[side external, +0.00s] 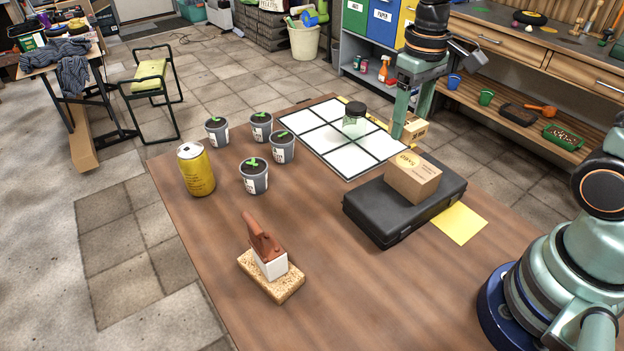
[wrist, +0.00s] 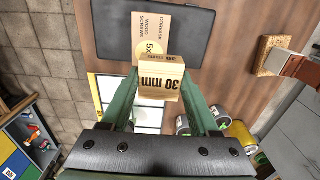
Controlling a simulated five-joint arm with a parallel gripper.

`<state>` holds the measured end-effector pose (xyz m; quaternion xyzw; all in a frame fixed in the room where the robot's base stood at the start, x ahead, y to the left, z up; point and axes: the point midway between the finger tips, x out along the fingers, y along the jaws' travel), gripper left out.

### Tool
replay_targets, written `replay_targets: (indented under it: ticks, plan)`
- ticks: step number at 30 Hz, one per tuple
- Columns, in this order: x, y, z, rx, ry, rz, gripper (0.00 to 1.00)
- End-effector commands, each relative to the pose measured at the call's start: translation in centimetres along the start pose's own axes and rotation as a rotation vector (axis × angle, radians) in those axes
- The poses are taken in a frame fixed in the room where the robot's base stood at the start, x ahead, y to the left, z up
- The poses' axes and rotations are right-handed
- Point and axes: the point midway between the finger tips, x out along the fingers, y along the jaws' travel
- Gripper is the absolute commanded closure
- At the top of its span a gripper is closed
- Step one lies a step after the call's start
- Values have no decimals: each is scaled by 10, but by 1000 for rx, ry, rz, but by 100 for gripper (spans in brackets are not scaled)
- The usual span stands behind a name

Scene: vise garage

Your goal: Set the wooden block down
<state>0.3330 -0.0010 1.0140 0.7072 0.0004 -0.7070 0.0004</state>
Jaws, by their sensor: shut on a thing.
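The wooden block (wrist: 158,92) is pale, marked "30 mm", and sits between the two green fingers of my gripper (wrist: 160,78) in the wrist view. My gripper is shut on it. In the side view the block (side external: 415,131) shows at the end of my gripper (side external: 405,126), by the right edge of the white gridded board (side external: 345,161) and behind the black case (side external: 372,216). The near finger hides part of it. It looks raised, but its exact height over the table cannot be told.
A cardboard screw box (side external: 413,180) lies on the case, close to my gripper. A glass jar (side external: 354,120) stands on the board. Several potted seedlings (side external: 254,178), a yellow can (side external: 196,171) and a brush-like tool on a sponge (side external: 268,272) stand left.

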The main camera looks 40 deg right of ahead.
Motion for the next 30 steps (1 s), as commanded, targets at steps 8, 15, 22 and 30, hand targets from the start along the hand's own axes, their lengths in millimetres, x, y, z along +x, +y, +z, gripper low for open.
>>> replay_targets:
  ticks: [8, 15, 22, 30]
  plan:
    - [0, 0, 0, 0, 0, 0, 93]
    - [0, -1, 0, 1, 0, 0, 93]
    - [-2, -13, -1, -4, 0, 0, 93]
    - [-13, -90, 2, -12, 1, 0, 93]
